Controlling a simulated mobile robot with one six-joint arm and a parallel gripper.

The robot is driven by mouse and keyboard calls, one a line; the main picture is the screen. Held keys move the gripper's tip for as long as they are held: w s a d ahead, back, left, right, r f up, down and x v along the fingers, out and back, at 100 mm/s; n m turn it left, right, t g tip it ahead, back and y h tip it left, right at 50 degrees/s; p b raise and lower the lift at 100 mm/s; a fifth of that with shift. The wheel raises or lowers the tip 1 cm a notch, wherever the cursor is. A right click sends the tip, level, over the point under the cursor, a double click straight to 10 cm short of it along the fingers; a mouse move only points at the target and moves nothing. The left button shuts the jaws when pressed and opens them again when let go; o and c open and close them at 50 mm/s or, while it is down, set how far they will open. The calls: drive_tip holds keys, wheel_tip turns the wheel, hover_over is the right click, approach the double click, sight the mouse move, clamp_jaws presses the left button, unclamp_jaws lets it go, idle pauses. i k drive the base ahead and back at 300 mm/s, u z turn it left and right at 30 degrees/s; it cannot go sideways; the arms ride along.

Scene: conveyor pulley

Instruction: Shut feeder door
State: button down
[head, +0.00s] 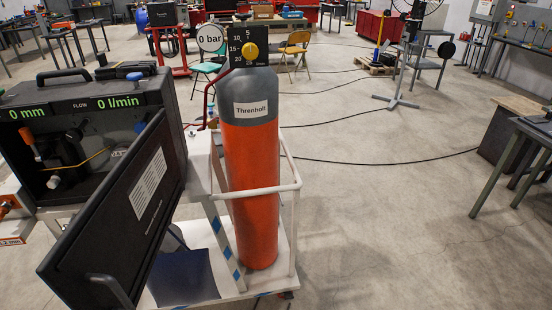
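The feeder (55,124) is a black case at the left of the head view, with green readouts of "0 mm" and "0 l/min" along its top front. Its door (118,205) is a dark panel with a white label, and it stands swung well open toward me. A grey bar handle (112,290) sits at the door's lower near edge. Inside the open case I see an orange lever (30,143), dark drive parts and a yellow wire. My gripper is not in view.
An orange gas cylinder (250,180) with a "0 bar" gauge stands right of the door on a white railed cart (297,185). The floor (390,230) to the right is clear apart from black cables. Workbenches (520,150) stand at the right edge.

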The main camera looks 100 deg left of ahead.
sight(105, 260)
drive_tip(key=u, duration=1.25)
drive_tip(key=k, duration=0.1)
drive_tip(key=u, duration=2.95)
drive_tip(key=i, duration=1)
drive_tip(key=u, duration=0.2)
drive_tip(key=k, duration=0.75)
drive_tip(key=z, duration=0.15)
drive_tip(key=i, duration=0.65)
